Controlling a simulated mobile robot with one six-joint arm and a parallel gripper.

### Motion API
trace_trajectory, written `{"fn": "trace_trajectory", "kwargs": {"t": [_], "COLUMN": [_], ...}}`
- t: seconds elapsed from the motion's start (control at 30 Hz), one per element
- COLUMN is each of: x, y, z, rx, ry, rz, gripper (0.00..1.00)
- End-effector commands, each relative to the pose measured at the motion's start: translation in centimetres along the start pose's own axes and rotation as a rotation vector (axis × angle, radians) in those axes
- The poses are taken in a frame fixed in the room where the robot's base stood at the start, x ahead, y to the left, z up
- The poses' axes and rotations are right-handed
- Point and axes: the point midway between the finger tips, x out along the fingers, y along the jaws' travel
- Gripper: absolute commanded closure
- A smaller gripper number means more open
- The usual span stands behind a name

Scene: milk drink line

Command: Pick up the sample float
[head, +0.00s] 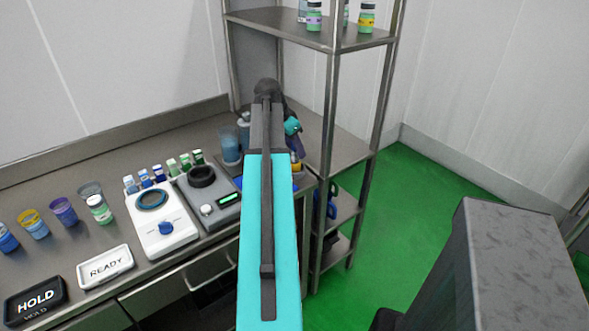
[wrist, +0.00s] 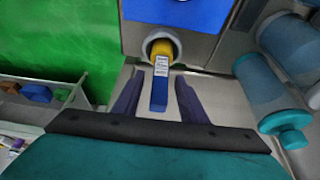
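The likely sample float (wrist: 160,88) shows in the wrist view as a narrow blue stem with a white marked label and a yellow end. Its yellow end sits in a round pale opening (wrist: 149,41) below a blue block (wrist: 178,12). My gripper (wrist: 158,84) is open, with one dark finger on each side of the blue stem and a visible gap on both sides. I see no contact. In the head view my arm hides most of this spot; a small yellow part (head: 295,162) shows just right of the arm.
Blue-grey containers (wrist: 285,60) stand close on the right in the wrist view. In the head view, a steel shelf rack (head: 328,100) rises beside the bench. Cups, a scale (head: 208,196) and READY (head: 105,264) and HOLD (head: 36,300) trays lie left.

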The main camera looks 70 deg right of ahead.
Motion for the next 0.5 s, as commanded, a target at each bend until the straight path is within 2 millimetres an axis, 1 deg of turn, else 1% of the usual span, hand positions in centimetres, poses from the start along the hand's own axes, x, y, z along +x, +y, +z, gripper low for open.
{"fn": "trace_trajectory", "kwargs": {"t": [0.03, 0.17, 0.2, 0.23, 0.5], "x": [-0.01, -0.01, 0.00, 0.00, -0.02], "y": [0.01, 0.01, 0.01, 0.01, 0.02], "z": [-0.01, -0.02, -0.02, -0.02, -0.04], "rx": [0.000, 0.000, 0.000, 0.000, 0.001], "ry": [0.000, 0.000, 0.000, 0.000, 0.000], "rz": [0.000, 0.000, 0.000, 0.000, 0.000], "gripper": [0.69, 0.91, 0.98, 1.00, 1.00]}}
